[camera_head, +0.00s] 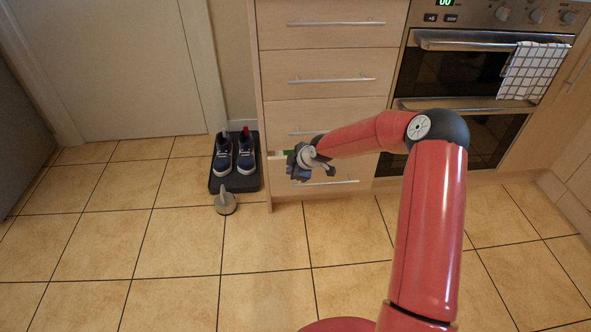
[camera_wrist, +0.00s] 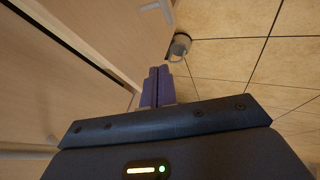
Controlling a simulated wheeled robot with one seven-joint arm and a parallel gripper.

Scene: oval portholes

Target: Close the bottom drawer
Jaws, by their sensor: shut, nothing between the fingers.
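The bottom drawer (camera_head: 345,173) is the lowest of the pale wood drawers in the head view. It stands partly open, with a sliver of its inside and something green showing behind my gripper. Its bar handle (camera_head: 338,182) runs across the front. My gripper (camera_head: 298,172) is at the left part of this drawer, near its top edge. Whether it touches the drawer is unclear. In the wrist view my gripper's purple fingers (camera_wrist: 157,86) are together and empty. A pale wood panel and a dark gap lie to their left.
Closed drawers (camera_head: 320,80) rise above. An oven (camera_head: 460,80) with a checked towel (camera_head: 533,72) is at right. Shoes (camera_head: 235,153) on a dark mat (camera_head: 222,187) and a grey doorstop (camera_head: 225,204) are left of the cabinet. The tiled floor in front is clear.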

